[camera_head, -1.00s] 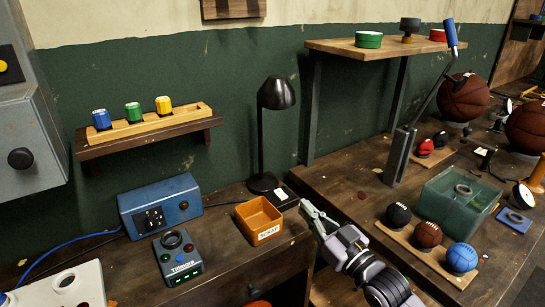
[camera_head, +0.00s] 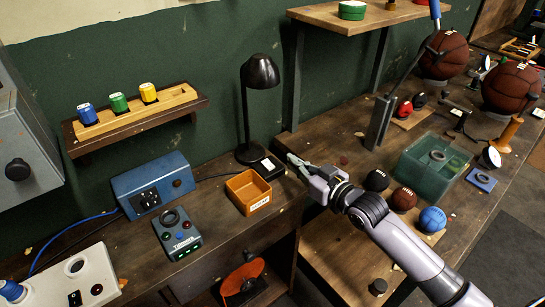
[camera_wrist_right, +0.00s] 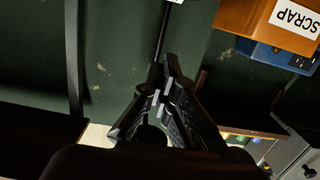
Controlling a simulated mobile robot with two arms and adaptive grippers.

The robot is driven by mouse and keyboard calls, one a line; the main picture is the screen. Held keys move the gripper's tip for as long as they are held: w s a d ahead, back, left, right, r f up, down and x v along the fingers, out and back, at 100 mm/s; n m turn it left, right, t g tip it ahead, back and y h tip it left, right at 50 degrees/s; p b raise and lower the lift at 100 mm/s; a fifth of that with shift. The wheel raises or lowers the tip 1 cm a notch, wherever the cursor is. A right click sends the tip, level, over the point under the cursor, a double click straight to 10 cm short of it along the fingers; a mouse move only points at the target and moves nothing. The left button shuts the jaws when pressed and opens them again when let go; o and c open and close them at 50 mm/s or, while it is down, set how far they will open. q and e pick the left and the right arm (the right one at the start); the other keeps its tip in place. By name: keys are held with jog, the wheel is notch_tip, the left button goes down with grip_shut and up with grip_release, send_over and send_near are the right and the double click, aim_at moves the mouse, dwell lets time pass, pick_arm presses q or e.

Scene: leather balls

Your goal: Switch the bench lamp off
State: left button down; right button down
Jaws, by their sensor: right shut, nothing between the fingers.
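The black bench lamp (camera_head: 260,72) stands at the back of the wooden bench against the green wall. I cannot make out a glow under its shade. A small dark box with a white top (camera_head: 268,167) sits beside the lamp's base (camera_head: 249,153). My right gripper (camera_head: 290,158) is shut and empty, just right of that box, apart from it in the picture. In the right wrist view its fingertips (camera_wrist_right: 164,78) meet, and a thin dark rod (camera_wrist_right: 162,35), probably the lamp stem, shows beyond them. My left gripper is not in view.
The orange SCRAP bin (camera_head: 248,192) sits left of my gripper, with the blue box (camera_head: 153,185) and button unit (camera_head: 176,233) farther left. A metal post (camera_head: 378,122), green tub (camera_head: 434,164) and balls (camera_head: 404,199) crowd the right bench.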

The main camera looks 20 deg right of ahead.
jog(key=p, duration=0.1)
send_over(273, 166)
jog(key=s, duration=0.1)
jog(key=shift+s+d+f, duration=0.1)
jog(key=shift+d+f, duration=0.1)
jog(key=shift+f, duration=0.2)
jog(key=f, duration=0.2)
jog(key=w+f, duration=0.1)
jog(key=shift+w+a, duration=0.1)
jog(key=shift+a, duration=0.15)
jog(key=shift+f, duration=0.65)
